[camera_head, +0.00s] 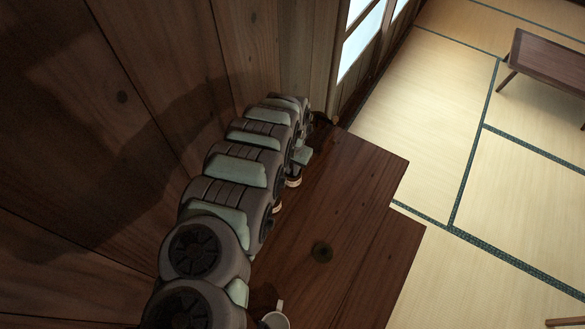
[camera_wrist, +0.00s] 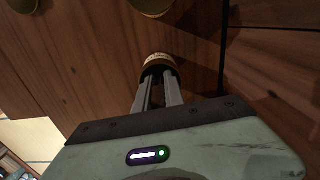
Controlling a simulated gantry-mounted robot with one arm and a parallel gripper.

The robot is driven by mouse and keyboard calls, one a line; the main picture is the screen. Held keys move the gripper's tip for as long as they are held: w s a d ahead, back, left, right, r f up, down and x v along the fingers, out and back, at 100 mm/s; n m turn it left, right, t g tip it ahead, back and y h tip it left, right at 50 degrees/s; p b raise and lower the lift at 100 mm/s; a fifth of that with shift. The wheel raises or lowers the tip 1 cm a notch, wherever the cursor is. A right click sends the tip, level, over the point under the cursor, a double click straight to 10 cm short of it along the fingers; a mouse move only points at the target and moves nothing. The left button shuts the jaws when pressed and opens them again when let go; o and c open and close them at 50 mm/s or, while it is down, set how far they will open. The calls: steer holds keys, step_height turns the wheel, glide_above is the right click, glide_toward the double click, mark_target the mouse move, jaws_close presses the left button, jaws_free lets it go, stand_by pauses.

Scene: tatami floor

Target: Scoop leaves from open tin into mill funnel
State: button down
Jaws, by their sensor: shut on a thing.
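In the wrist view my gripper (camera_wrist: 159,82) has its two fingers close together. They are shut on a small round brown thing with a pale band (camera_wrist: 157,60) at their tips. I cannot tell whether it is the tin, its lid or part of a scoop. Two olive-gold round things show at the top edge, one in the middle (camera_wrist: 150,6) and one at the left (camera_wrist: 22,5). Their kind is unclear. In the head view my arm hides most of the work area, and a cream-banded round thing (camera_head: 293,182) shows beside it. No leaves or funnel can be made out.
A dark wooden surface (camera_head: 360,210) with a stepped right edge lies right of my arm. A wooden wall (camera_head: 110,90) stands close on the left. Tatami (camera_head: 520,215) and a low table (camera_head: 550,62) lie to the right.

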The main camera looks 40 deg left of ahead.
steer(key=shift+r+p, duration=3.4)
steer(key=shift+r, duration=1.35)
